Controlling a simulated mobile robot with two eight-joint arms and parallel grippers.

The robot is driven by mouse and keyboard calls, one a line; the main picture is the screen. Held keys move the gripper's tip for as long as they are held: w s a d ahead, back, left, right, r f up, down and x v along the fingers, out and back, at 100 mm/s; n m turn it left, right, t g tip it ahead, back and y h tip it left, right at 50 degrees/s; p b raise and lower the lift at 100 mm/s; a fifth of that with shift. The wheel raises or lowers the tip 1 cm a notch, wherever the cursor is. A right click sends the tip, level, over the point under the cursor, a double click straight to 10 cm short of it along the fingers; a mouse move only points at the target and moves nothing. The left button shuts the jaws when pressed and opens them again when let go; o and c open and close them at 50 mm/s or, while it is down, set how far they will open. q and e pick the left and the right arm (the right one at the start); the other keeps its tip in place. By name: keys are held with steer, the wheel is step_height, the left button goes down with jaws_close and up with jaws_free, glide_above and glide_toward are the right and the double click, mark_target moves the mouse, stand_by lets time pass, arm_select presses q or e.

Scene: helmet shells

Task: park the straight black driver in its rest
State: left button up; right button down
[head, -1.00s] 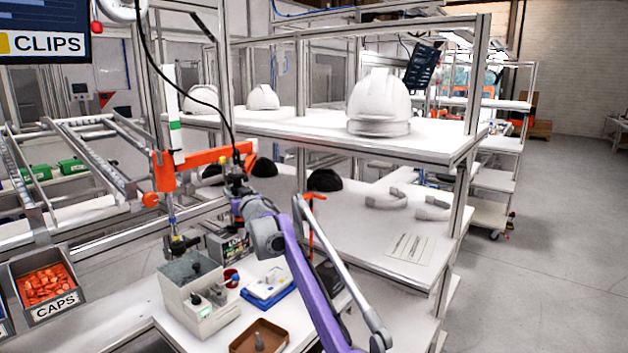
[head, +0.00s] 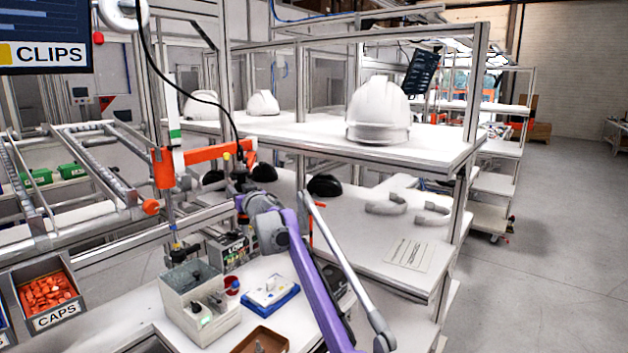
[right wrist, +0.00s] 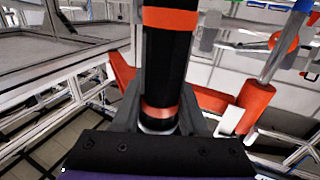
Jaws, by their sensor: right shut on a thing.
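The black driver (right wrist: 170,65) has orange bands and stands about lengthwise in the right wrist view. My right gripper (right wrist: 160,118) is shut around it. In the head view my right gripper (head: 240,190) is beside the right end of an orange bracket (head: 205,155), and the driver is small and mostly hidden there. A black cable runs up from that spot. The orange bracket also shows in the right wrist view (right wrist: 255,105), close to the driver. I cannot tell whether they touch, or which part of it is the rest. My left gripper is not in view.
A grey bin (head: 192,280) with dark fittings, a blue tray (head: 272,300) and a brown tray (head: 262,342) stand on the bench below. A bin of orange caps (head: 48,292) is at the left. A shelf with white helmets (head: 380,112) stands behind my arm.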

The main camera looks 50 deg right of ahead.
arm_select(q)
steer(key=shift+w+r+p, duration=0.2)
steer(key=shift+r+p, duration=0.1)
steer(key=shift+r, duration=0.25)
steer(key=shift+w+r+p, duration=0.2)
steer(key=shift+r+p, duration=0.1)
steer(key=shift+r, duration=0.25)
arm_select(e)
step_height(320, 180, up, 3)
steer(key=shift+w+r, duration=0.1)
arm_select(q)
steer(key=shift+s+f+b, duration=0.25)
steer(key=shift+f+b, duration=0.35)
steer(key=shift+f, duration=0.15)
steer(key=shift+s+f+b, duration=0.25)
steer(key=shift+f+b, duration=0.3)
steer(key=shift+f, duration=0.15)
arm_select(e)
steer(key=s+d, duration=0.7)
steer(key=shift+d, duration=0.25)
steer(key=shift+s+d, duration=0.1)
